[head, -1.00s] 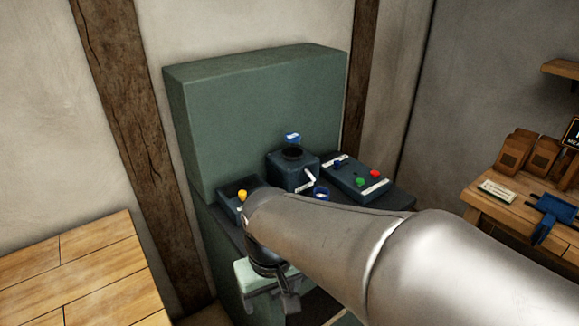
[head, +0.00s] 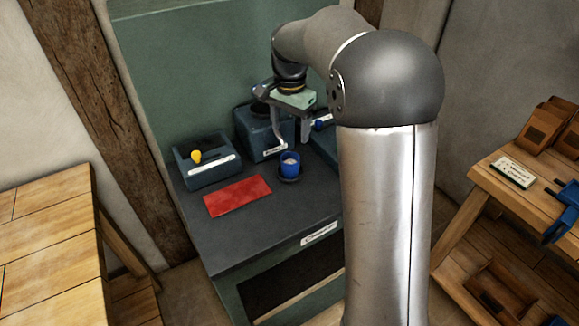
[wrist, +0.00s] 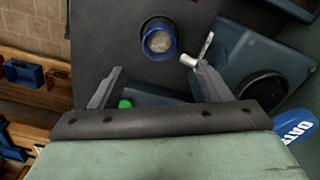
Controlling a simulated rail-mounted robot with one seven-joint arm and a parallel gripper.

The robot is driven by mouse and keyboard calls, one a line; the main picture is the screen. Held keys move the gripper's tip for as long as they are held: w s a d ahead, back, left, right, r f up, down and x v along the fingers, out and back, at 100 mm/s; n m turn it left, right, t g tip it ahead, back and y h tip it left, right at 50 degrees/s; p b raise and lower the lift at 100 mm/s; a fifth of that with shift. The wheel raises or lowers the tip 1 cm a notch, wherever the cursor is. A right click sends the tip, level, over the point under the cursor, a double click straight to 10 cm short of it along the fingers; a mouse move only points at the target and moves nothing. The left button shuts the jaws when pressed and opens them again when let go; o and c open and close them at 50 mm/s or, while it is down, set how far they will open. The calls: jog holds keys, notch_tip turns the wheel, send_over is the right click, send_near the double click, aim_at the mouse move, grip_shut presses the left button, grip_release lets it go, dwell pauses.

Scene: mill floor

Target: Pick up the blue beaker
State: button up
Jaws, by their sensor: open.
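The blue beaker (head: 290,164) stands upright on a dark round pad on the dark counter, in front of a blue-grey box with a spout. In the wrist view the beaker (wrist: 174,52) shows from above with something pale inside, beyond the fingertips and roughly centred between them. My gripper (head: 292,138) is open and empty, above and behind the beaker in the head view, near the box. In the wrist view its two fingers (wrist: 160,72) are spread wide and apart from the beaker.
The counter front (head: 270,232) is clear.

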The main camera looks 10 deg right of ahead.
aim_at(290, 160)
notch_tip(290, 160, down, 11)
jog(key=shift+f+p, duration=0.2)
jog(key=shift+p, duration=0.65)
jog(key=c, duration=1.1)
